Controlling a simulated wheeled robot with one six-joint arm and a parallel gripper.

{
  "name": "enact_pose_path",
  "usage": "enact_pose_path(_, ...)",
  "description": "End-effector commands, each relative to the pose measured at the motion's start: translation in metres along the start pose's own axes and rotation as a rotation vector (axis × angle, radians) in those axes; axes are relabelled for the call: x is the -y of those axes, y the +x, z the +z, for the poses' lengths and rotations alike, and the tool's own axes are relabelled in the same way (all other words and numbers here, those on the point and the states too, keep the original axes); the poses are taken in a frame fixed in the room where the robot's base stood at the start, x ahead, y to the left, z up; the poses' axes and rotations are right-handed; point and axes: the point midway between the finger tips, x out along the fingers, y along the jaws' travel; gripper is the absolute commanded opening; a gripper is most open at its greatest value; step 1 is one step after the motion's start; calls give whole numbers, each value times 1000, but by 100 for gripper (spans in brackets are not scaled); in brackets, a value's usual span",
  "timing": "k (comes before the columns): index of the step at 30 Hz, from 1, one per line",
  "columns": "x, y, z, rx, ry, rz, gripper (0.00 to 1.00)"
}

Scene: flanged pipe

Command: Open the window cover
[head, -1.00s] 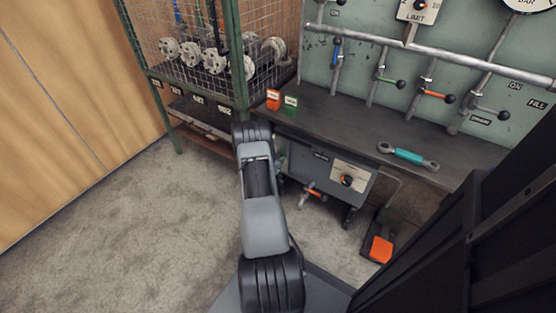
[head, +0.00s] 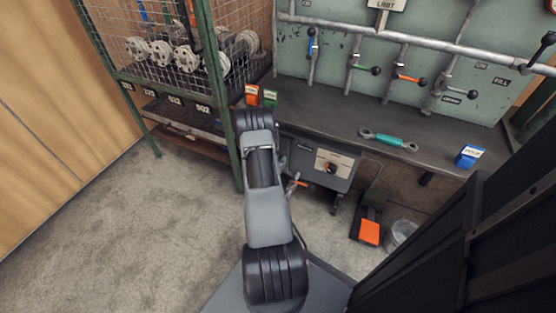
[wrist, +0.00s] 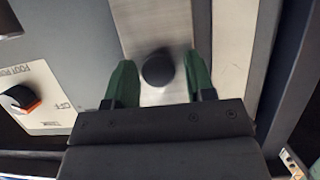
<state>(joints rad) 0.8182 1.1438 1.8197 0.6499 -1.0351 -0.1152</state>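In the wrist view, a brushed metal plate (wrist: 137,22) with a round black knob (wrist: 157,68) fills the middle; it looks like the window cover. My gripper (wrist: 160,78) has its two green fingers apart, one on each side of the knob. Gaps show between the knob and both fingers, so it is not clamped. In the head view my arm hides most of the gripper and the plate. The grey unit (head: 338,178) under the bench shows to the right of my arm.
A rotary switch (wrist: 20,98) sits left of the plate. The bench (head: 340,118) holds a teal wrench (head: 388,140), a blue box (head: 469,156) and red (head: 252,94) and green boxes (head: 270,96). An orange pedal (head: 369,231) and a bucket (head: 402,234) stand on the floor. A mesh cage (head: 170,50) is at left.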

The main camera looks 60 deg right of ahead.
Motion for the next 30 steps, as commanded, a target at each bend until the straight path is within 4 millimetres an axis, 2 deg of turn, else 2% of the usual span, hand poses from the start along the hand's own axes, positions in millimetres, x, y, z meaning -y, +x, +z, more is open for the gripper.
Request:
enact_pose_path(8,-1,0,0,1,0,2,57)
enact_pose_path(13,0,-11,-1,3,-2,0,57)
enact_pose_path(24,0,-84,-2,3,-3,-1,57)
enact_pose_path(30,0,-116,-2,2,-2,0,57)
